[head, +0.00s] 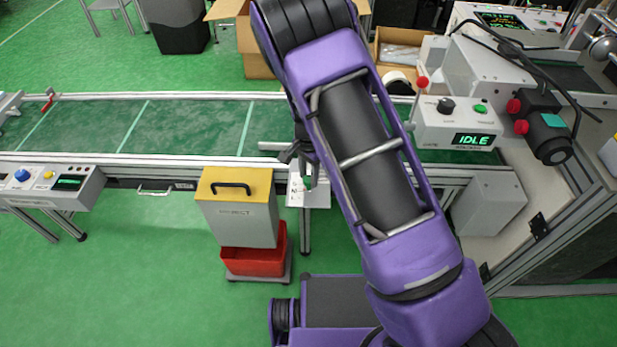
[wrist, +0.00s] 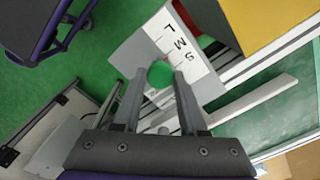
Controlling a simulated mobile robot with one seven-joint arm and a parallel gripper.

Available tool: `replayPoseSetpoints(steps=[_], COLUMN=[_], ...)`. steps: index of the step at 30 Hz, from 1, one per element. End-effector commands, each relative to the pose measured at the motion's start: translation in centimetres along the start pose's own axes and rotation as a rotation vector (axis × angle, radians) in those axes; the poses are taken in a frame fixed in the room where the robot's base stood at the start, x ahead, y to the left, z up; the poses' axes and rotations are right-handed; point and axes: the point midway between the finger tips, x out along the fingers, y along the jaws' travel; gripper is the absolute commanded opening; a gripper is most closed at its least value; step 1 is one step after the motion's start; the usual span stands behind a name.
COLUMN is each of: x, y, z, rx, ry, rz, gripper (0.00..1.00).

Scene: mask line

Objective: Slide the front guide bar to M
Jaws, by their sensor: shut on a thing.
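A white scale plate (wrist: 140,47) marked L, M and S shows in the wrist view, and also at the conveyor's near edge in the head view (head: 318,198). A green round knob (wrist: 160,74) stands at the plate, beside the letters. My gripper (wrist: 159,80) is shut on this knob, one finger on each side. I cannot tell exactly which mark the knob lines up with. A pale grey guide bar (wrist: 254,101) lies over the green belt; its end shows left of my arm in the head view (head: 272,146). My arm hides the rest there.
A yellow-topped reject box (head: 236,210) and a red bin (head: 255,257) stand left of the plate. A control box (head: 458,128) reading IDLE sits right of my arm. A button panel (head: 52,183) is at far left. The belt (head: 190,125) left of my arm is clear.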

Motion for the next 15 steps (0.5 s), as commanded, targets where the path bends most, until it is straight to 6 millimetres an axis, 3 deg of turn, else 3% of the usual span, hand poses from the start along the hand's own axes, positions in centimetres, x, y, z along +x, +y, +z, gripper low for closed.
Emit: replayPoseSetpoints(steps=[5,6,10,15], x=[0.03,0.03,0.04,0.07], y=[0.04,0.04,0.05,0.06], z=[0.05,0.05,0.06,0.07], rx=[0.001,0.001,0.001,0.001], ry=[0.0,0.0,0.0,-0.001], rz=[0.0,0.0,0.001,0.001], gripper=[0.0,0.49,0.72,0.72])
